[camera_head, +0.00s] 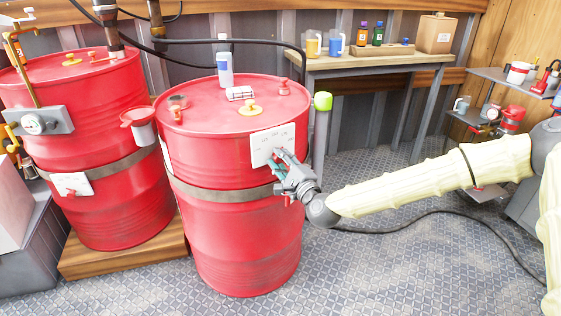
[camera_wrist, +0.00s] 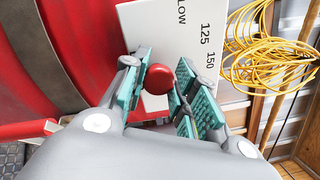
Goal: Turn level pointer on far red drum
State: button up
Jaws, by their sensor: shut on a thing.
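Two red drums stand side by side. The right drum (camera_head: 235,240) stands nearer in the head view; the left drum (camera_head: 110,215) is farther back. A white scale plate (camera_head: 262,152) is on the right drum's side, and my gripper (camera_head: 285,168) is at its lower edge. In the wrist view, the plate (camera_wrist: 180,25) reads "LOW", "125" and "150". A round red knob (camera_wrist: 159,78) sits between the teal pads of my gripper (camera_wrist: 160,90), which is shut on it. The pointer's tip is hidden. The left drum has a smaller white plate (camera_head: 73,184).
A spray bottle (camera_head: 224,66) and small fittings stand on the right drum's lid. A funnel (camera_head: 138,122) hangs between the drums. A bench (camera_head: 330,66) with bottles is behind. A coiled yellow cable (camera_wrist: 265,48) shows in the wrist view. A black hose lies on the floor.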

jog(key=shift+f, duration=0.1)
jog(key=o, duration=1)
jog(key=shift+o, duration=0.2)
jog(key=shift+s+d, duration=0.1)
jog(key=shift+s, duration=0.05)
jog(key=r+v, duration=0.1)
jog(key=v, duration=1)
jog(key=shift+s+d+f, duration=0.2)
jog(key=shift+s+f, duration=0.1)
jog(key=shift+f, duration=0.2)
